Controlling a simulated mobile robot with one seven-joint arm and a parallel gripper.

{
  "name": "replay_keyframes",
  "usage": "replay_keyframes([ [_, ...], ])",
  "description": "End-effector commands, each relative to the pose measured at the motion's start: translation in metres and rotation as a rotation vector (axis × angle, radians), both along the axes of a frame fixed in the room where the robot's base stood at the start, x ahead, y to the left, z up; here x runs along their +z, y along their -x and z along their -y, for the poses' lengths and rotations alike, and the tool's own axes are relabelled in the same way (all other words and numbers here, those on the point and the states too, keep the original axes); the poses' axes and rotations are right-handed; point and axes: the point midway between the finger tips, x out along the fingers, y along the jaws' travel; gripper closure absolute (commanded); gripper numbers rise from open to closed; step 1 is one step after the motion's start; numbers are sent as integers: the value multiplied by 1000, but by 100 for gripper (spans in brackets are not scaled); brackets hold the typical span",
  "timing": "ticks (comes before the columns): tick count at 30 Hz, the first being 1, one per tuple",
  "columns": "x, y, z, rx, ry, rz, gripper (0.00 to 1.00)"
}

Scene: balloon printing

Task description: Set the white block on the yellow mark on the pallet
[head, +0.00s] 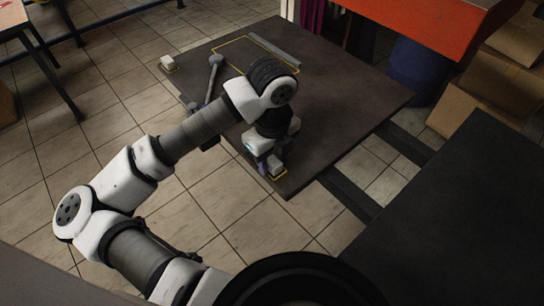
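The dark pallet (345,100) lies on the floor in the middle of the head view. A small white block (276,166) is at its near corner, at the tip of my gripper (269,164). Part of a yellow mark (281,175) shows just below and beside this block. My gripper points down there; its fingers are small and partly hidden by the wrist, so I cannot tell if they grip the block or if the block touches the pallet.
A yellow outline (224,43) and a grey bar (275,48) lie at the pallet's far side. A grey rod (214,75) with rounded ends is by its left edge. An orange-red table (430,20), a blue bin (418,70) and cardboard boxes (462,100) stand right.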

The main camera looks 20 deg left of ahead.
Motion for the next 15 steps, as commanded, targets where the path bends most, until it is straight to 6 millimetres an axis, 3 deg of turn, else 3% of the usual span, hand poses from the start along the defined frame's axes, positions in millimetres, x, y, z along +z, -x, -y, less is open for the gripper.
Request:
replay_keyframes([
  [2,0,0,0,0,0,0,53],
  [15,9,0,-1,0,-3,2,53],
])
